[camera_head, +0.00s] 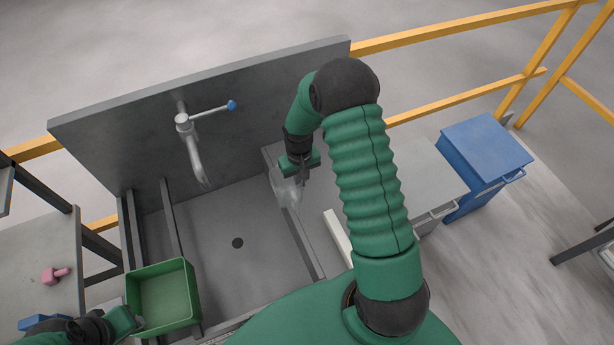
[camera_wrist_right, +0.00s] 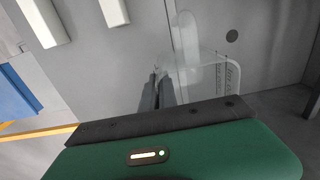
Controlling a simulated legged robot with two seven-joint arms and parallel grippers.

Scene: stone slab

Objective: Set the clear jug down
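The clear jug (camera_head: 287,192) is see-through, with dark marks on its side. In the head view it shows over the right rim of the sink (camera_head: 225,215); its height above the rim is hard to judge. My right gripper (camera_head: 303,175) is at the jug's right side. In the right wrist view its fingers (camera_wrist_right: 157,92) are close together at the near edge of the jug (camera_wrist_right: 212,78) and appear shut on it; the exact grip is hard to see. My left gripper (camera_head: 130,320) is at the lower left beside the green bin; its fingers are not clear.
A faucet (camera_head: 190,140) stands behind the sink. The green bin (camera_head: 163,297) is at the sink's left front. A white bar (camera_head: 338,235) lies on the grey counter (camera_head: 425,170), which has bare room right of my arm. A blue bin (camera_head: 485,150) stands further right.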

